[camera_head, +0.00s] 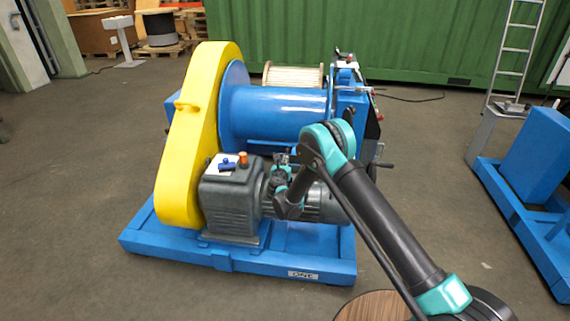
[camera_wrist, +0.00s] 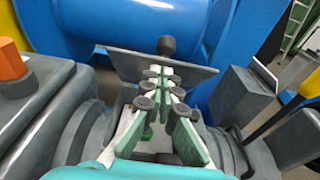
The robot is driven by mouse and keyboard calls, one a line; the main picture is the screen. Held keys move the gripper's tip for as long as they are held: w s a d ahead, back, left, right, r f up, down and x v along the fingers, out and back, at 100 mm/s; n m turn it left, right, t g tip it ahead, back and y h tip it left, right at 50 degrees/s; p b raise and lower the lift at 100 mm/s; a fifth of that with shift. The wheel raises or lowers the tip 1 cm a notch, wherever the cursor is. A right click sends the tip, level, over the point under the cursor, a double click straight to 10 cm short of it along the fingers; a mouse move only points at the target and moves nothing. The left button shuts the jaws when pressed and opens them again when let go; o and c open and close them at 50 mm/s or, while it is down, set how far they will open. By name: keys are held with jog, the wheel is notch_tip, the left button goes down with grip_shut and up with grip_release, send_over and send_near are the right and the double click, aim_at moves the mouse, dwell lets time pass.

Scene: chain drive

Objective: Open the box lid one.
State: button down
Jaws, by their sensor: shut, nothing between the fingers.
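A thin grey plate with a dark knob, which looks like the box lid (camera_wrist: 195,73), lies just beyond my fingertips in the wrist view. It looks tilted; its hinge and the box beneath are mostly hidden by my fingers. My gripper (camera_wrist: 164,78) is shut and empty, its tips close to the plate's near side; I cannot tell whether they touch it. In the head view my gripper (camera_head: 281,160) is over the motor, beside the grey gearbox (camera_head: 232,205), and the lid is too small to make out.
A blue drum (camera_head: 280,110) stands behind the motor, with a yellow chain guard (camera_head: 185,150) on the left. An orange cap (camera_head: 243,158) rises from the gearbox. A grey block (camera_wrist: 240,95) stands right of my fingers. Blue base rails (camera_head: 250,262) run in front.

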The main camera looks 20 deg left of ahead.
jog(key=w+r+g, duration=0.1)
jog(key=w, duration=0.1)
jog(key=w+a+r+g, duration=0.1)
jog(key=w+g, duration=0.1)
jog(key=w+r+g+h, duration=0.1)
jog(key=r+g, duration=0.1)
jog(key=shift+w+a+r, duration=0.1)
jog(key=shift+w+a, duration=0.05)
jog(key=shift+w, duration=0.25)
jog(key=shift+w+a+r, duration=0.2)
jog(key=shift+w+a, duration=0.05)
jog(key=shift+w, duration=0.6)
jog(key=shift+w+a+r, duration=0.15)
jog(key=shift+w+a, duration=0.05)
jog(key=shift+w, duration=0.65)
